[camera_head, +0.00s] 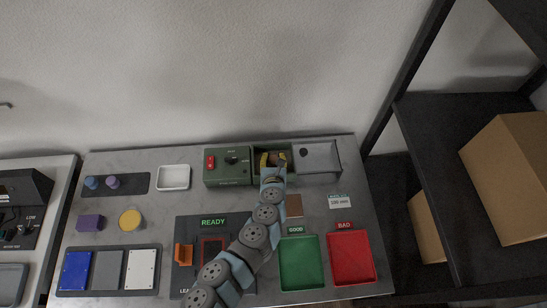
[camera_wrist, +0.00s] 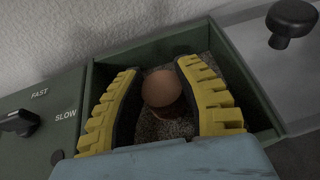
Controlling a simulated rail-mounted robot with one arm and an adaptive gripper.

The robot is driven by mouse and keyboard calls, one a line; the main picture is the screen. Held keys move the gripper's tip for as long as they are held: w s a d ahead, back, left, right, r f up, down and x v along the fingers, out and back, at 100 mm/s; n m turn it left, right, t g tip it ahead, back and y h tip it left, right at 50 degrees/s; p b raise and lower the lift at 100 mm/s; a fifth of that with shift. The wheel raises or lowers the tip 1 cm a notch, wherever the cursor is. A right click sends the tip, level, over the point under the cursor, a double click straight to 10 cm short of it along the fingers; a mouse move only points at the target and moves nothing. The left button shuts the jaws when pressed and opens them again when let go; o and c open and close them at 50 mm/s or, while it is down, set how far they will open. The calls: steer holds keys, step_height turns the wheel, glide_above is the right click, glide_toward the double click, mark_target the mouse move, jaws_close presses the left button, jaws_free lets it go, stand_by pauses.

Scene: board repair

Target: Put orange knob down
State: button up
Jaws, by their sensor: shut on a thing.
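The orange knob (camera_wrist: 162,88) shows round and brownish-orange in the wrist view, between the two yellow-toothed fingers of my gripper (camera_wrist: 165,85). My gripper is shut on it. The knob is over or in an open green box (camera_wrist: 130,53) with grainy brown filling, and I cannot tell whether it touches the filling. In the head view my gripper (camera_head: 273,159) reaches into this green box (camera_head: 287,147) at the back of the bench, and my fingers and arm hide the knob.
A green control unit (camera_head: 227,178) with a FAST/SLOW switch stands left of the box. A grey lidded case (camera_head: 318,157) stands right. In front are a green GOOD tray (camera_head: 302,262) and a red BAD tray (camera_head: 350,258). A white dish (camera_head: 174,177) and yellow disc (camera_head: 130,219) lie left.

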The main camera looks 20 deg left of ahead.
steer(key=shift+f, duration=0.2)
steer(key=o, duration=1)
steer(key=shift+c, duration=0.2)
steer(key=shift+r, duration=0.1)
steer(key=shift+r, duration=0.2)
steer(key=shift+s+r, duration=0.1)
steer(key=shift+s, duration=0.4)
steer(key=v, duration=1.1)
steer(key=shift+d+p, duration=0.15)
steer(key=shift+p, duration=0.2)
